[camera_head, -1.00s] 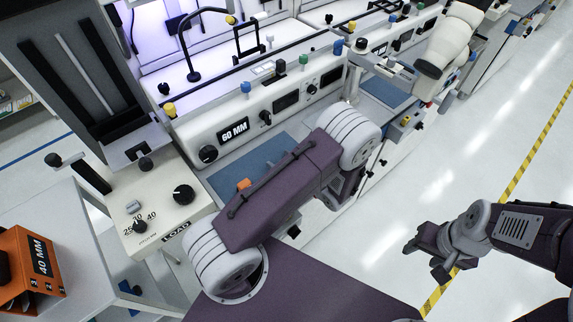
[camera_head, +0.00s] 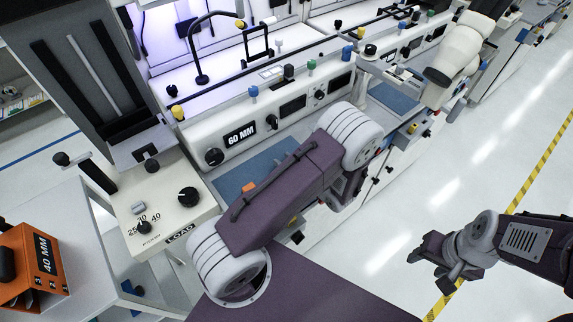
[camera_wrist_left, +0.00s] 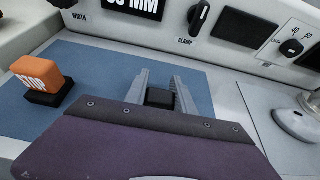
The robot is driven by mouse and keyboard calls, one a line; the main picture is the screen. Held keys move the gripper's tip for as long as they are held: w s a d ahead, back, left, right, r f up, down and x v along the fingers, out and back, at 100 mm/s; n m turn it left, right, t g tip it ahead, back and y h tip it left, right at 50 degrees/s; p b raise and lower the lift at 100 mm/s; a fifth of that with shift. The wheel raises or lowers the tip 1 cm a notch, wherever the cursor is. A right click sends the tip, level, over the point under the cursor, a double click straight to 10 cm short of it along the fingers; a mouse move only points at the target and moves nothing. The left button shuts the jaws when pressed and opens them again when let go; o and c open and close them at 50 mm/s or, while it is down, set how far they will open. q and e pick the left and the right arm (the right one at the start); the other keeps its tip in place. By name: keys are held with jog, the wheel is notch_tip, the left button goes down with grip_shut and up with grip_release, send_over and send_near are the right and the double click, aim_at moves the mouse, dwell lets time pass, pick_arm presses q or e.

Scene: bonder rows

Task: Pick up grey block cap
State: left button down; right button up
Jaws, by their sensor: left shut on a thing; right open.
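In the left wrist view, my left gripper (camera_wrist_left: 160,92) has its two grey fingers on either side of a small, very dark grey block cap (camera_wrist_left: 160,98). It is shut on it, over the blue mat. Its lower part is hidden by my gripper body, so I cannot tell whether it is lifted. In the head view my purple left arm hides that gripper and the cap. My right gripper (camera_head: 438,268) is open and empty above the floor at the right.
An orange block on a black base (camera_wrist_left: 40,76) stands on the blue mat (camera_head: 235,181), left of my left gripper. The white panel (camera_head: 209,158) with knobs and a 60 MM display rises behind. An orange 40 MM box (camera_head: 22,281) stands at far left. Floor at right is clear.

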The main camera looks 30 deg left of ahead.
pick_arm(q)
jog(key=r, duration=0.1)
jog(key=d+r, duration=0.1)
jog(key=r, duration=0.1)
jog(key=shift+d+r, duration=0.15)
jog(key=shift+d, duration=0.05)
jog(key=d+r, duration=0.6)
jog(key=d, duration=0.4)
jog(key=shift+s+d, duration=0.15)
jog(key=shift+s, duration=0.05)
